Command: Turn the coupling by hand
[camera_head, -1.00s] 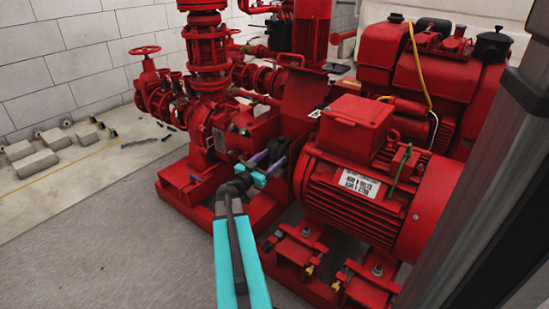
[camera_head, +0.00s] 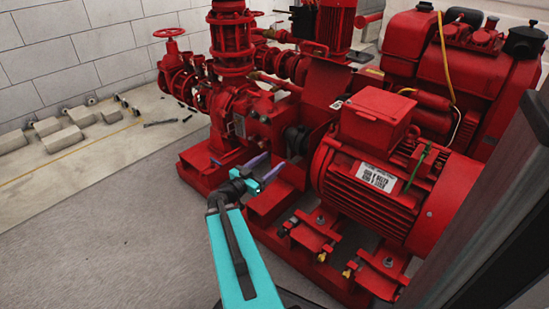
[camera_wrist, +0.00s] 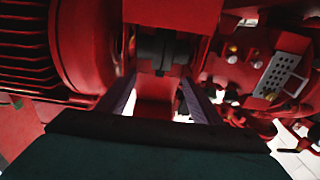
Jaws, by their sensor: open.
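The coupling (camera_head: 297,140) is a dark, round part between the red pump and the red motor. It also shows in the wrist view (camera_wrist: 163,50) as a black block, straight ahead between the fingers. My gripper (camera_head: 264,168) is open, with two purple fingers pointing toward the coupling. In the head view it stands in front of the coupling, apart from it. In the wrist view the fingers spread to the left and right below the coupling, with nothing between their tips.
The red motor (camera_head: 385,185) stands right of the coupling, and the pump casing (camera_head: 232,110) stands left. The red base frame (camera_head: 265,205) lies below. A red engine (camera_head: 440,60) is behind. Grey floor (camera_head: 110,220) at the left front is clear. Concrete blocks (camera_head: 63,139) lie by the wall.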

